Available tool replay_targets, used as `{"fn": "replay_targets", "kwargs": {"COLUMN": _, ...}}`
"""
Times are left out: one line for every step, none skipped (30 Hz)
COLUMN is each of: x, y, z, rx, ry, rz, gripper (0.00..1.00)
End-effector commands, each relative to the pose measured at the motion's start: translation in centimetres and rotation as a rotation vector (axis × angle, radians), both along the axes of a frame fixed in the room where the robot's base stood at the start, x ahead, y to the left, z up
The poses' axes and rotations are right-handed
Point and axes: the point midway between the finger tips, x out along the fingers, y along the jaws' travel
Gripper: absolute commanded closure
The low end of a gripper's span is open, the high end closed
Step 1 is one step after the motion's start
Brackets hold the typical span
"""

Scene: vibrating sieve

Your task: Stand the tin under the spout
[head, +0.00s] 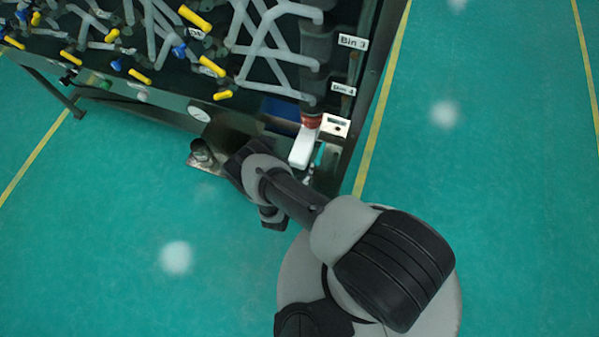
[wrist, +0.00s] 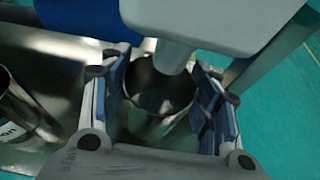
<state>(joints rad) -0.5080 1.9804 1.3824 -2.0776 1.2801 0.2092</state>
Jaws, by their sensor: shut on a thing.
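In the wrist view my gripper (wrist: 163,84) is shut on the tin (wrist: 158,104), an open-topped, shiny metal cup with a dark inside. Its blue-grey pads sit on either side of the tin. The white spout (wrist: 174,54) comes down from above, and its lower end overlaps the tin's mouth in the picture. I cannot tell the exact height gap between them. In the head view the spout (head: 303,149) hangs below a red collar at the machine's corner. My arm hides most of the gripper and the tin there.
A second metal container (wrist: 20,115) with a white label stands left of my gripper in the wrist view. In the head view a metal plate (head: 211,167) carries a small container (head: 201,150). The sieve frame (head: 345,160) rises close beside the spout. Green floor lies open to the right.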

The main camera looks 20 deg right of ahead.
Motion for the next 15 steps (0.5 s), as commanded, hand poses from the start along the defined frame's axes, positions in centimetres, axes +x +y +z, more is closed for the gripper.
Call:
{"fn": "replay_targets", "kwargs": {"x": -0.2, "y": 0.0, "z": -1.3, "rx": 0.000, "ry": 0.002, "rz": 0.002, "gripper": 0.72}}
{"fn": "replay_targets", "kwargs": {"x": -0.2, "y": 0.1, "z": -1.9, "rx": 0.000, "ry": 0.001, "rz": 0.001, "gripper": 0.72}}
{"fn": "replay_targets", "kwargs": {"x": -0.2, "y": 0.1, "z": -2.6, "rx": 0.000, "ry": 0.001, "rz": 0.001, "gripper": 0.72}}
{"fn": "replay_targets", "kwargs": {"x": -0.2, "y": 0.1, "z": -3.1, "rx": 0.000, "ry": 0.001, "rz": 0.001, "gripper": 0.72}}
{"fn": "replay_targets", "kwargs": {"x": -0.2, "y": 0.1, "z": -3.4, "rx": 0.000, "ry": 0.000, "rz": 0.001, "gripper": 0.72}}
{"fn": "replay_targets", "kwargs": {"x": -0.1, "y": 0.1, "z": -3.6, "rx": 0.000, "ry": 0.000, "rz": 0.001, "gripper": 0.72}}
{"fn": "replay_targets", "kwargs": {"x": -0.1, "y": 0.1, "z": -3.7, "rx": 0.000, "ry": 0.000, "rz": 0.001, "gripper": 0.72}}
{"fn": "replay_targets", "kwargs": {"x": -0.1, "y": 0.1, "z": -3.6, "rx": 0.000, "ry": 0.000, "rz": 0.001, "gripper": 0.72}}
{"fn": "replay_targets", "kwargs": {"x": -0.1, "y": 0.1, "z": -3.5, "rx": 0.000, "ry": 0.000, "rz": 0.001, "gripper": 0.72}}
{"fn": "replay_targets", "kwargs": {"x": -0.1, "y": 0.1, "z": -3.5, "rx": 0.000, "ry": 0.000, "rz": 0.001, "gripper": 0.72}}
{"fn": "replay_targets", "kwargs": {"x": -0.1, "y": 0.1, "z": -3.4, "rx": 0.000, "ry": 0.000, "rz": 0.001, "gripper": 0.72}}
{"fn": "replay_targets", "kwargs": {"x": -0.1, "y": 0.1, "z": -3.4, "rx": 0.000, "ry": 0.000, "rz": 0.001, "gripper": 0.72}}
{"fn": "replay_targets", "kwargs": {"x": -0.1, "y": 0.1, "z": -3.4, "rx": 0.000, "ry": 0.000, "rz": 0.001, "gripper": 0.72}}
{"fn": "replay_targets", "kwargs": {"x": -0.1, "y": 0.1, "z": -3.5, "rx": 0.000, "ry": 0.000, "rz": 0.001, "gripper": 0.72}}
{"fn": "replay_targets", "kwargs": {"x": -0.1, "y": 0.1, "z": -3.6, "rx": 0.001, "ry": 0.001, "rz": 0.000, "gripper": 0.72}}
